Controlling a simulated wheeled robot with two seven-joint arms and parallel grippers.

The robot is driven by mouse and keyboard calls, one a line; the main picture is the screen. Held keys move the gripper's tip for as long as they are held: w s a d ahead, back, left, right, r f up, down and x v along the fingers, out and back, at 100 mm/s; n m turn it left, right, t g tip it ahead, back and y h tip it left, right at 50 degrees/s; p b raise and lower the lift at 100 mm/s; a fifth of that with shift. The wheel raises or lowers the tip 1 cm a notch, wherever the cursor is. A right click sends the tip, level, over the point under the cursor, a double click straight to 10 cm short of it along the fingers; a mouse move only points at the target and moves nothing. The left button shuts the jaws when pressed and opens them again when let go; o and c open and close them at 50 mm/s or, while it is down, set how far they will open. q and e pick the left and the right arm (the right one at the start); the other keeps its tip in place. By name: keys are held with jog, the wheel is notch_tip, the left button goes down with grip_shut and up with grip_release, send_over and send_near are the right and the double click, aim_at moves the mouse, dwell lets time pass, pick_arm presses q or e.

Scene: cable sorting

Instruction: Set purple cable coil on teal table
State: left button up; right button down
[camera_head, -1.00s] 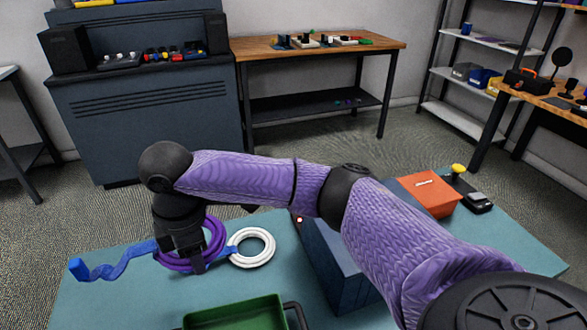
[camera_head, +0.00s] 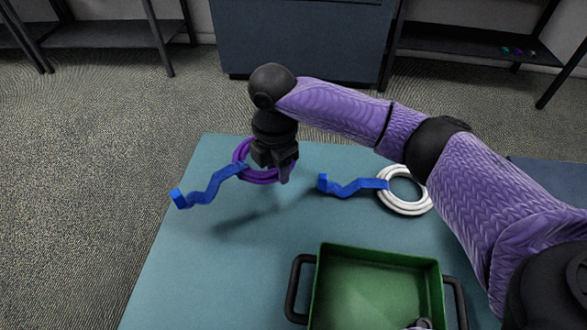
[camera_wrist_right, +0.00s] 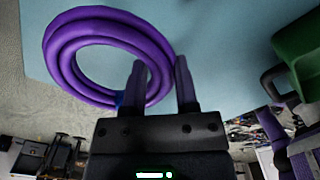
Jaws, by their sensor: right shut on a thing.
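The purple cable coil (camera_head: 240,156), with a wavy blue strap (camera_head: 207,189) hanging out to its left, is held over the far part of the teal table (camera_head: 180,270). A shadow lies on the tabletop below and apart from it. My right gripper (camera_head: 272,172) points down and is shut on the coil's side. In the right wrist view the coil (camera_wrist_right: 60,50) shows as a thick ring, its right edge at the fingers (camera_wrist_right: 160,85). My left gripper is in neither view.
A white cable coil (camera_head: 407,205) with a blue strap (camera_head: 345,187) lies to the right on the table. A green tray (camera_head: 375,258) with dark handles stands nearer, with something partly visible inside. The table's left part is clear.

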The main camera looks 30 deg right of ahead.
aim_at(280, 193)
notch_tip(280, 193, down, 6)
jog(key=b, duration=0.2)
jog(key=shift+r+b, duration=0.15)
jog(key=shift+b, duration=0.15)
jog(key=shift+r, duration=0.2)
jog(key=shift+c, duration=1.9)
grip_release()
jog(key=shift+f, duration=0.1)
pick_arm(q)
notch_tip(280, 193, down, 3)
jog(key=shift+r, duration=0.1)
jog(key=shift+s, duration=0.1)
pick_arm(e)
notch_tip(280, 193, up, 12)
jog(key=p, duration=0.7)
jog(key=shift+f, duration=0.15)
jog(key=shift+r, duration=0.4)
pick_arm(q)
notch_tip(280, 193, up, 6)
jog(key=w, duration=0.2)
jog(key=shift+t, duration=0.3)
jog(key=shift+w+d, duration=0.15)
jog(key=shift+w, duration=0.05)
pick_arm(e)
jog(key=shift+f, duration=0.1)
